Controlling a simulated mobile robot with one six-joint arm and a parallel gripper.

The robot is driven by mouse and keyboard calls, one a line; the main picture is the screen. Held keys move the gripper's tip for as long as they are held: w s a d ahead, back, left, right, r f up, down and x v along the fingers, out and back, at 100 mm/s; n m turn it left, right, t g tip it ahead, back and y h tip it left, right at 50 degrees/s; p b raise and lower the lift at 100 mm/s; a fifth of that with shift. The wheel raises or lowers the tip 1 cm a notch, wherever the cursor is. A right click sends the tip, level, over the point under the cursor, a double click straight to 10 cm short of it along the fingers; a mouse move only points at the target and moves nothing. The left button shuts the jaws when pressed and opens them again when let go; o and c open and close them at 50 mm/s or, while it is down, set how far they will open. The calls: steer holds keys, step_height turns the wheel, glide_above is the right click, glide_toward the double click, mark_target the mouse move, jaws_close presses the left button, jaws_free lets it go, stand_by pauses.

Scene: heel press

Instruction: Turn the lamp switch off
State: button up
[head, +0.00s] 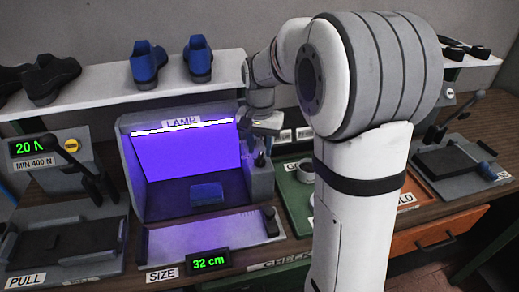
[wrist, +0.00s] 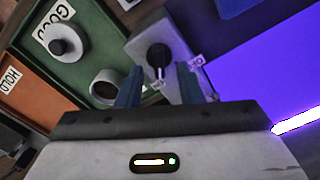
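The lamp box (head: 160,185) glows purple inside, under a bright tube and a LAMP label, so the lamp is lit. Its switch is a dark round knob with a lever (wrist: 158,57) on a grey block (wrist: 140,40) at the box's right side; it also shows in the head view (head: 260,160). Two small tags lie beside the lever; I cannot read them clearly. My gripper (wrist: 158,74) is open, with the lever appearing between its two blue-grey fingertips in the wrist view. I cannot tell whether they touch it. In the head view my gripper (head: 260,136) is just above the switch.
A green GOOD tray (wrist: 85,85) with round pieces and an orange HOLD tray (wrist: 35,105) lie beside the switch block. A shelf (head: 100,92) with shoes runs behind. A blue block (head: 207,193) sits in the lamp box. A lever press (head: 70,225) stands at left.

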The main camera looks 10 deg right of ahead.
steer(key=shift+s+f, duration=0.1)
steer(key=shift+f, duration=0.95)
steer(key=shift+c, duration=0.2)
jaws_close()
